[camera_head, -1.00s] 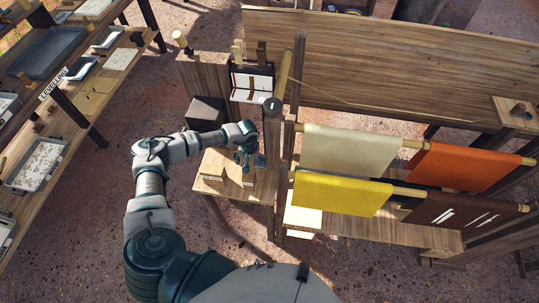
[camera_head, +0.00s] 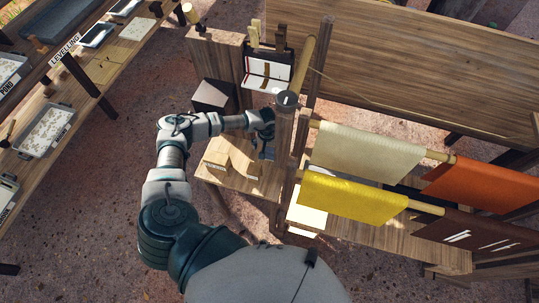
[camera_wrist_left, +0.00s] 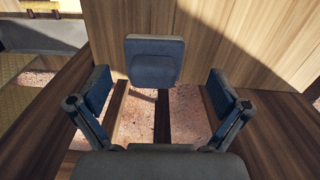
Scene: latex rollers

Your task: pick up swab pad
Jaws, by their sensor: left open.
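A grey-blue rounded pad (camera_wrist_left: 155,60) shows between and beyond my fingers in the left wrist view, in front of a wooden panel. I cannot tell for sure that it is the swab pad. Nothing in the head view can be clearly named as the swab pad. My left gripper (camera_wrist_left: 158,100) is open, its two blue-faced fingers spread to either side, with a gap to the pad. In the head view my left gripper (camera_head: 266,148) is at the right end of a small wooden table, beside a post, partly hidden by the wrist. My right gripper is not in view.
Wooden blocks (camera_head: 243,163) stand on the small table left of my gripper. A dark box (camera_head: 212,96) and an open book (camera_head: 266,73) are behind the arm. Yellow (camera_head: 352,199), cream (camera_head: 366,153) and orange sheets hang at the right. Shelves with trays (camera_head: 43,130) stand at the left.

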